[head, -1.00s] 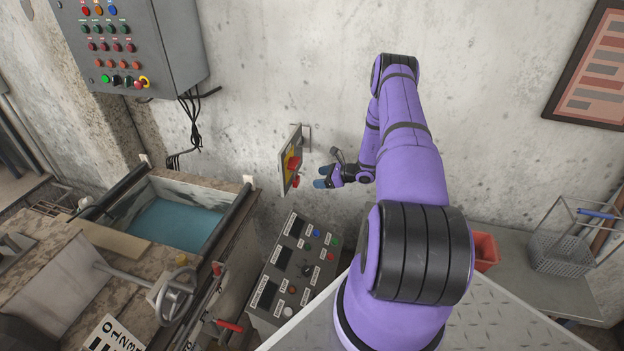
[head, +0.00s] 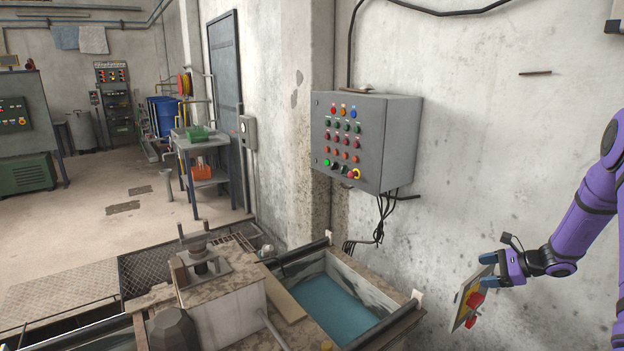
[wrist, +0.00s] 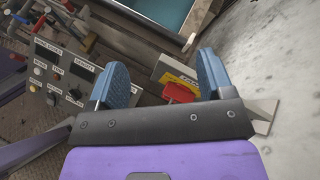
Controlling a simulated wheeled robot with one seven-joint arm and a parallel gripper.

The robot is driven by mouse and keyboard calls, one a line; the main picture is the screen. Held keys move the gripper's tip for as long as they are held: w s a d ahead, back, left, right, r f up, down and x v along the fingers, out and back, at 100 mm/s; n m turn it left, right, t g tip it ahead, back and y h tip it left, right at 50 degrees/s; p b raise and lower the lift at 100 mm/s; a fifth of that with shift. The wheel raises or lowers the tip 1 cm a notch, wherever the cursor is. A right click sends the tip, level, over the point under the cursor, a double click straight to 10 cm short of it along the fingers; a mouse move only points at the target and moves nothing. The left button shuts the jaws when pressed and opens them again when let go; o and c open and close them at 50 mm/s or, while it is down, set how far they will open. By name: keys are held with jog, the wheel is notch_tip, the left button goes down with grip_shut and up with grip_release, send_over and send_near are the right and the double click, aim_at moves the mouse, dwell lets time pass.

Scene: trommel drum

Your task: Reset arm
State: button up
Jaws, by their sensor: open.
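My purple arm enters at the right of the head view. My gripper (head: 490,266), with blue fingertips, is beside a small wall-mounted panel (head: 463,300) with a red switch handle (head: 474,299). In the wrist view my gripper (wrist: 160,78) has its two blue fingers spread apart. The red handle (wrist: 180,93) and the yellow part of the panel (wrist: 172,70) show between and beyond the fingers. I cannot tell whether a finger touches the panel.
A grey control box (head: 368,140) hangs on the wall above a tank of blue water (head: 335,308). A console with buttons and labels (wrist: 65,70) lies left in the wrist view.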

jog(key=s+a+r+n+g+h, duration=0.1)
jog(key=s+a+r+n+g, duration=0.2)
jog(key=a+r, duration=0.45)
jog(key=s+a+r+n+h, duration=0.1)
jog(key=s+a+r+n, duration=0.35)
jog(key=r, duration=0.55)
jog(key=s+a+r+n+g+h, duration=0.1)
jog(key=s+a+r+n+g, duration=0.2)
jog(key=a+r, duration=0.45)
jog(key=s+a+r+n+t+h, duration=0.1)
jog(key=s+a+r+n+h, duration=0.1)
jog(key=s, duration=0.6)
jog(key=s+a+r+n+t+h, duration=0.1)
jog(key=s+a+r+n+h, duration=0.1)
jog(key=s+r+n, duration=0.3)
jog(key=s+a+r+n+t+h, duration=0.2)
jog(key=s+a+r+n, duration=0.1)
jog(key=s, duration=1)
jog(key=shift+a+r+n, duration=0.15)
jog(key=shift+r+n, duration=0.15)
jog(key=shift+n, duration=0.25)
